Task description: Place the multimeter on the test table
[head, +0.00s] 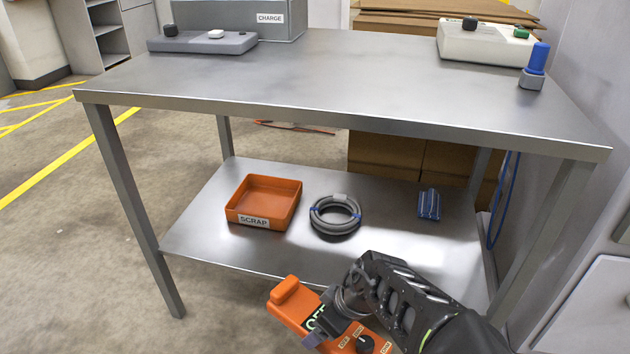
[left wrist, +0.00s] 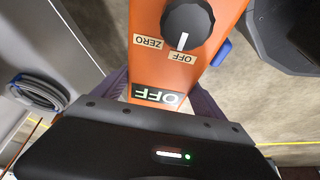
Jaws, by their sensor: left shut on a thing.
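The multimeter is an orange, block-shaped device (head: 289,305) with a dark knob and an "OFF" display, low in the middle of the head view. It fills the upper middle of the left wrist view (left wrist: 150,60), its knob beside "ZERO" and "OFF" labels. My left gripper (head: 325,320) is shut on it, with fingers on both sides of the body in the left wrist view (left wrist: 160,97). The multimeter is tilted, in front of and below the top of a steel table (head: 300,75). No label naming this the test table shows. My right gripper is not in view.
On the tabletop stand a grey box marked CHARGE (head: 255,20), a grey device (head: 203,43), a cream device (head: 484,42) and a blue-topped item (head: 537,60). The tabletop's middle is clear. The lower shelf holds a SCRAP bin (head: 255,217), a coiled cable (head: 335,216) and blue items (head: 429,204).

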